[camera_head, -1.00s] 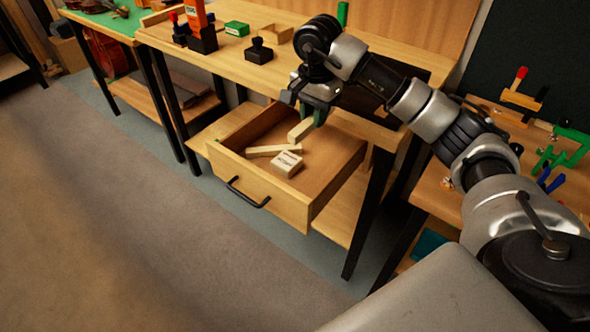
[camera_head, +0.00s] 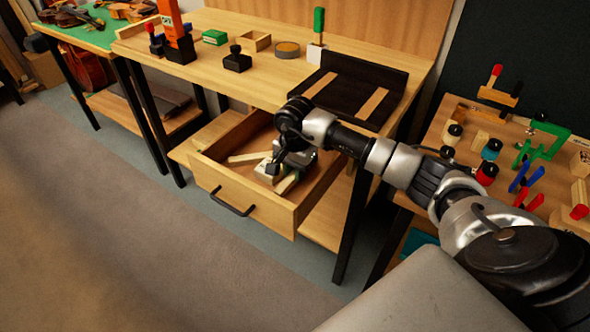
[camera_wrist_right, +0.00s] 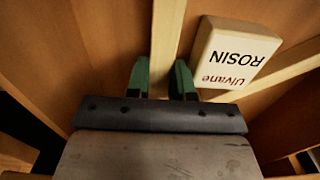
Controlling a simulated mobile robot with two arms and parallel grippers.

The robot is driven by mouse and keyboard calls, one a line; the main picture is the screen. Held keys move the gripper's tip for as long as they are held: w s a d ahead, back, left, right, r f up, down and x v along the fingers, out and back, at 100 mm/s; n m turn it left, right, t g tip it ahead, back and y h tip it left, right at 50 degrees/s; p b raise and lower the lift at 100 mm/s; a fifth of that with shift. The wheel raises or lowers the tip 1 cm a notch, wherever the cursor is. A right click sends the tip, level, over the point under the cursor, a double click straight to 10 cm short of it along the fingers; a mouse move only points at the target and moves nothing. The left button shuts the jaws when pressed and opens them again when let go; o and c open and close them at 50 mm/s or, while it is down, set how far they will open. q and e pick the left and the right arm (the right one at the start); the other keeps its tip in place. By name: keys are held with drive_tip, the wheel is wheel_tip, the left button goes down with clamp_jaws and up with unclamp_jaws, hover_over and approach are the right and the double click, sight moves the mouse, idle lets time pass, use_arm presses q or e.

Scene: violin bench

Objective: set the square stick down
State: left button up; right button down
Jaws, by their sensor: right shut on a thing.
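My right gripper (camera_head: 281,172) is down inside the open drawer (camera_head: 222,190). In the right wrist view its green-tipped fingers (camera_wrist_right: 161,80) are shut on the square stick (camera_wrist_right: 165,40), a pale wooden bar running away between them. One end of the stick shows below the gripper in the head view (camera_head: 288,183). I cannot tell whether it touches the drawer floor. A white rosin box (camera_wrist_right: 237,54) lies close to its right in the wrist view. Another pale stick (camera_head: 248,157) lies in the drawer, reaching past the box. My left gripper is not in view.
The drawer's walls surround the gripper closely.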

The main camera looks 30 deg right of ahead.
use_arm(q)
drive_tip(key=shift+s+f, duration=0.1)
use_arm(e)
drive_tip(key=c, duration=1.4)
unclamp_jaws()
drive_tip(key=o, duration=0.4)
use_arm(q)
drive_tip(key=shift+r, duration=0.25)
use_arm(e)
drive_tip(key=shift+r, duration=0.1)
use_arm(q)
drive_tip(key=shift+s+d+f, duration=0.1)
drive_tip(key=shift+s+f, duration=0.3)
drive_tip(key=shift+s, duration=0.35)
use_arm(e)
wheel_tip(320, 180, up, 12)
drive_tip(key=shift+f, duration=0.1)
